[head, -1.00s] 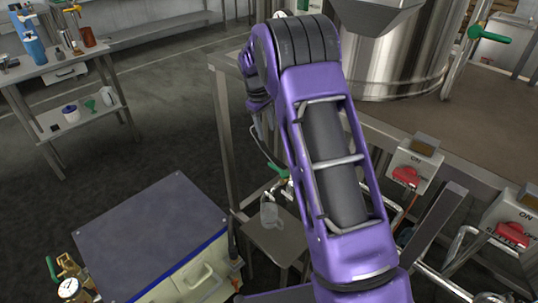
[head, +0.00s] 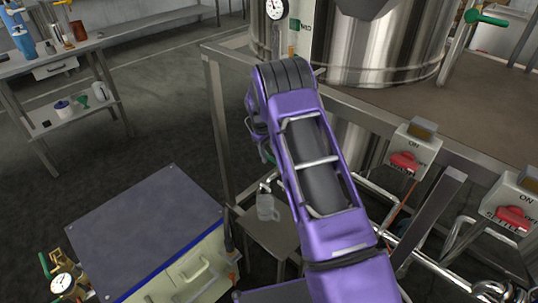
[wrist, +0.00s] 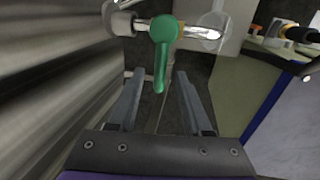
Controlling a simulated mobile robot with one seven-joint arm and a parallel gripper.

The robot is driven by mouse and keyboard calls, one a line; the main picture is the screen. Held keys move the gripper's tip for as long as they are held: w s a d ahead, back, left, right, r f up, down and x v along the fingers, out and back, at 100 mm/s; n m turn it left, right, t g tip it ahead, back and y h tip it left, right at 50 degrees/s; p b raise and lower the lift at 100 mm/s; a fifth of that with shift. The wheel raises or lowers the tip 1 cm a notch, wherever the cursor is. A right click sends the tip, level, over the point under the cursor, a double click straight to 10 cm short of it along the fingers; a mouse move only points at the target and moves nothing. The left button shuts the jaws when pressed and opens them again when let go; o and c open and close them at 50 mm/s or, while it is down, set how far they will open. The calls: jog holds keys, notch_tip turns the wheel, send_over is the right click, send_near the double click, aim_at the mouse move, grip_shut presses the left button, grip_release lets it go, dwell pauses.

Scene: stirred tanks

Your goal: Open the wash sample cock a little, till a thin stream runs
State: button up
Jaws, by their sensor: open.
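The sample cock's green lever (wrist: 164,50) is in the upper middle of the wrist view, on a shiny metal pipe. Its handle points toward me, with its end between the fingers of my gripper (wrist: 161,78). My gripper is open, with a gap on both sides of the lever. The spout (wrist: 202,33) runs right, over a clear vessel (wrist: 213,20). In the head view, a clear jug (head: 267,207) stands on a small stand (head: 268,235) under the spout. I make out no stream. My arm hides most of the cock and my gripper there.
A steel tank wall (wrist: 50,70) is close on the left in the wrist view. A grey-topped cabinet (head: 145,235) stands left of the stand. Red switches (head: 405,162) sit on the bench frame at right. A side bench (head: 75,50) is at far left.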

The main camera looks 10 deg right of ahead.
jog(key=shift+f, duration=0.25)
grip_shut()
dwell(1.4)
